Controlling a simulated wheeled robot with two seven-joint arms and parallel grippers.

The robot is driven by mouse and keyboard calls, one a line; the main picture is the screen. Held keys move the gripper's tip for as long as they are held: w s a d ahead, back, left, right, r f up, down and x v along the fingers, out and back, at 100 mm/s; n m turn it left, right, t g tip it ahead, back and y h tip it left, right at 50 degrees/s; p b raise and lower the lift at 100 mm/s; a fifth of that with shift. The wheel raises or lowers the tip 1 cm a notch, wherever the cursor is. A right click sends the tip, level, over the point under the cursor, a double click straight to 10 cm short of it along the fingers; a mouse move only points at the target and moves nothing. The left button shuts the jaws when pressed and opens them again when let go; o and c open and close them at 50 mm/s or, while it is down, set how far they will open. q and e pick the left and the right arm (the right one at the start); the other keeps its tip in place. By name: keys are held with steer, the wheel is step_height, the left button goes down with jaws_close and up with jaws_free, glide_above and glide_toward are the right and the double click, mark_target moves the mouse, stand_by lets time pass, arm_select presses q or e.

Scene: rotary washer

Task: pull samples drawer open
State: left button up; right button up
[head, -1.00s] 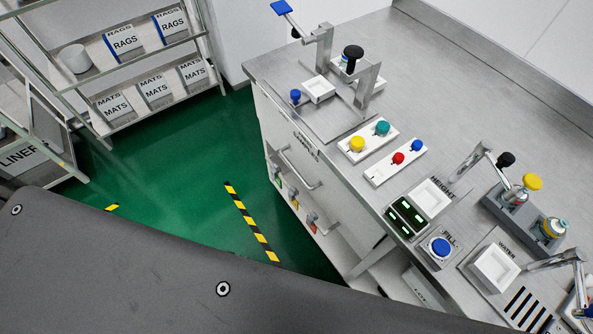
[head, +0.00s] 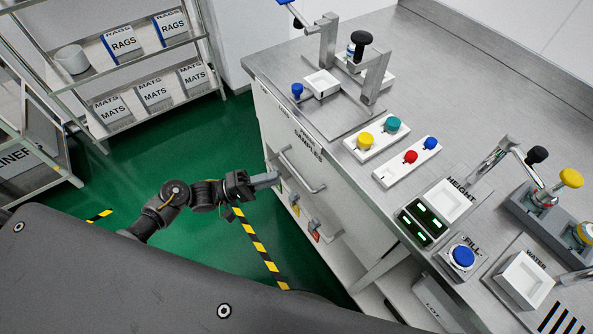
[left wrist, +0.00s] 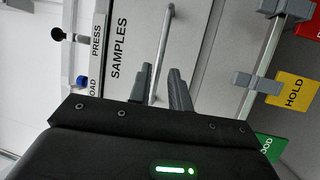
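The samples drawer is the white front panel under the counter, with a SAMPLES label (head: 308,145) and a silver bar handle (head: 303,174). The drawer front appears flush with the cabinet. My left gripper (head: 272,179) is in front of it, fingers pointing at the handle, with its tips seeming a little short of the bar. In the left wrist view the fingers (left wrist: 161,92) are apart, and the handle (left wrist: 166,40) lines up between them. I cannot tell whether they touch it. The SAMPLES label (left wrist: 119,48) is left of the bar there. My right gripper is not in view.
Colored tags, including a yellow HOLD tag (left wrist: 296,90), hang below the drawer. The counter (head: 420,70) above carries a press, colored buttons and a scale. A shelf (head: 130,70) with boxes stands at left.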

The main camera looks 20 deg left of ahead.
mark_target(297, 171)
arm_select(q)
steer(key=x, duration=0.7)
steer(key=shift+w+d+p, duration=0.25)
steer(key=shift+d+p, duration=0.05)
jaws_close()
